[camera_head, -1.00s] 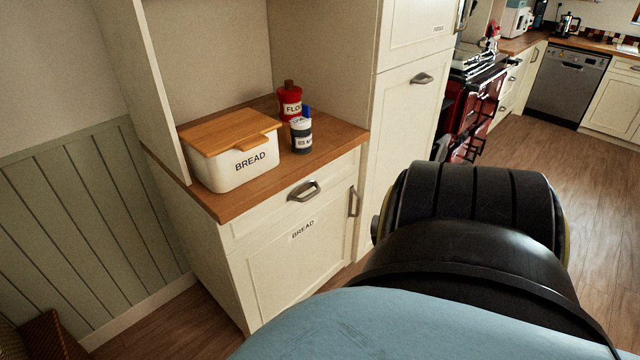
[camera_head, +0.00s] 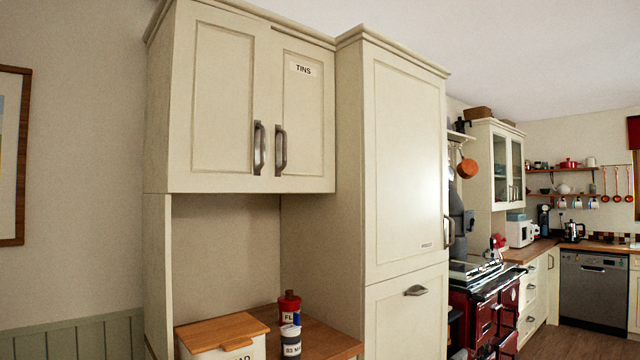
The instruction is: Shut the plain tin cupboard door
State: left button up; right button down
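The tin cupboard is the upper wall unit with two cream doors, high in the left half of the head view. Its right door (camera_head: 303,118) carries a TINS label. Its left door (camera_head: 217,100) is plain, with no label. Neither of my grippers is in view.
A tall cream cabinet (camera_head: 405,160) stands right of the cupboard. Below, a wooden counter (camera_head: 325,345) holds a bread bin (camera_head: 222,338), a red flour tin (camera_head: 289,304) and a dark-and-white pot (camera_head: 290,342). A red range cooker (camera_head: 487,310) stands farther right, with open floor beyond.

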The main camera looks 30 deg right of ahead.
aim_at(219, 110)
jog(key=z, duration=0.15)
jog(key=i, duration=1.3)
jog(key=u, duration=0.4)
